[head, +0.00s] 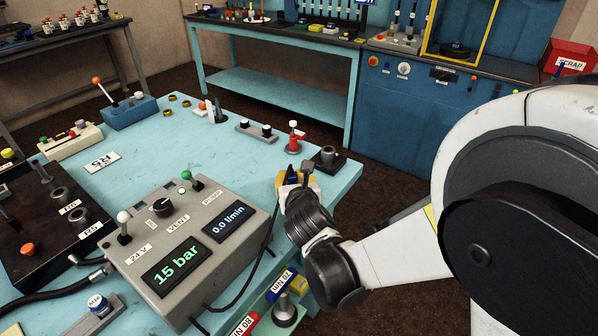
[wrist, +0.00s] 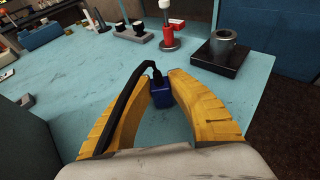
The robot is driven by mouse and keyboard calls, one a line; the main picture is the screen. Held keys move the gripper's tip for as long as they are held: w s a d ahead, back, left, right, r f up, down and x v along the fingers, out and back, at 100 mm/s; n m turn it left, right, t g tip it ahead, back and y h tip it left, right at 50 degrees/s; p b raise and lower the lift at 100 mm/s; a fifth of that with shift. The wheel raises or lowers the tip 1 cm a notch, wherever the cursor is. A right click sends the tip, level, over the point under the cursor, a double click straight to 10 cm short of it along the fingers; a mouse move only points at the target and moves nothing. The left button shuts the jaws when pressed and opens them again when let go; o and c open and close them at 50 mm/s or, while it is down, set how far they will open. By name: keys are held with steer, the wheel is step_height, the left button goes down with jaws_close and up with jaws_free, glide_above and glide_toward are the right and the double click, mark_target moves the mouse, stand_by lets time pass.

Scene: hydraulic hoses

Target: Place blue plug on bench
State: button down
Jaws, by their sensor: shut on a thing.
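The blue plug (wrist: 161,97) is a small dark blue block with a black cable (wrist: 122,105) leaving its top. In the wrist view it sits between the yellow fingertips of my gripper (wrist: 160,84), which is shut on it. In the head view my gripper (head: 291,178) is over the right part of the light blue bench (head: 130,195), near its right edge; the plug is mostly hidden there by the fingers. The bench top (wrist: 75,75) lies beneath the plug in the wrist view. I cannot tell whether the plug touches it.
A grey control box (head: 190,240) reading 15 bar stands left of my gripper. A black block with a metal socket (head: 328,158) and a red post with a white top (head: 294,138) stand beyond it. Bare bench lies between the box and the back fittings.

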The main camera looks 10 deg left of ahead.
steer(key=shift+f, duration=0.2)
steer(key=shift+f, duration=0.1)
steer(key=c, duration=1.3)
jaws_free()
steer(key=shift+c, duration=0.2)
